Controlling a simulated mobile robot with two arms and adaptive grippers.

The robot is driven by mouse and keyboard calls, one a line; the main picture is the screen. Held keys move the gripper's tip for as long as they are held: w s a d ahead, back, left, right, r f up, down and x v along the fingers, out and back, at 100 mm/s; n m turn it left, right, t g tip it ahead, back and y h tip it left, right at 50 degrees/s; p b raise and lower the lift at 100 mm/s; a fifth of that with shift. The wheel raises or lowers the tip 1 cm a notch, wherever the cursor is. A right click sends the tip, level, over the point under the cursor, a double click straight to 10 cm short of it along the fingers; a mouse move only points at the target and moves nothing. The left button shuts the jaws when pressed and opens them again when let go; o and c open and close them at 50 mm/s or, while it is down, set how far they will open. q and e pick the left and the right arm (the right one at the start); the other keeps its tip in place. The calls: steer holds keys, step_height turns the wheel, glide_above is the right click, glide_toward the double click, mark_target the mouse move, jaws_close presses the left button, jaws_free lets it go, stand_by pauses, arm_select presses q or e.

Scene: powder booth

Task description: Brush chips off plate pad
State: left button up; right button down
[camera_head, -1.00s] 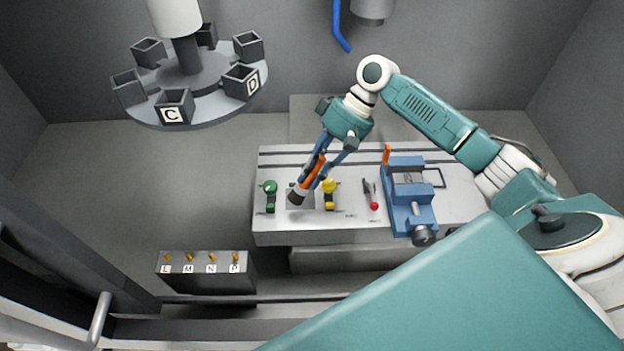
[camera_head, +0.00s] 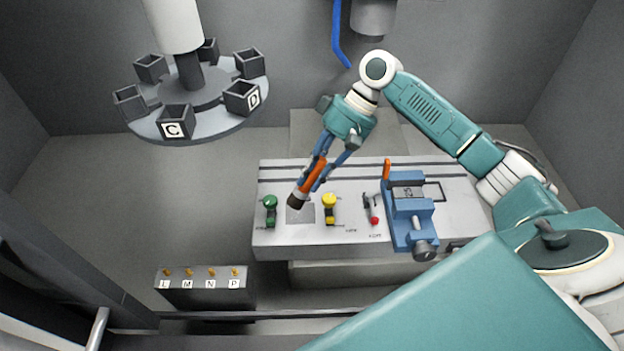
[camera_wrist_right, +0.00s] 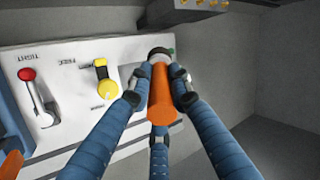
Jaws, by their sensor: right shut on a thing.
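My right gripper (camera_head: 317,174) is shut on a brush (camera_head: 308,187) with an orange handle and a dark head. The right wrist view shows the gripper's blue fingers (camera_wrist_right: 157,84) around the brush's orange handle (camera_wrist_right: 160,100). The brush is tilted, its head low at the back left of the plate pad (camera_head: 301,215), a darker grey square on the pale table block. I cannot tell whether the head touches the pad. No chips can be made out on the pad at this size. My left gripper is out of view.
A green clamp (camera_head: 270,210) and a yellow knob (camera_head: 330,207) flank the pad closely. A red-tipped lever (camera_head: 373,212) and a blue vise (camera_head: 411,218) stand to the right. A carousel of cups (camera_head: 190,95) hangs back left. A labelled box (camera_head: 204,288) stands front left.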

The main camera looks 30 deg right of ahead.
steer(key=shift+f, duration=0.1)
stand_by(0.4)
steer(key=shift+a+f, duration=0.2)
steer(key=shift+f, duration=0.5)
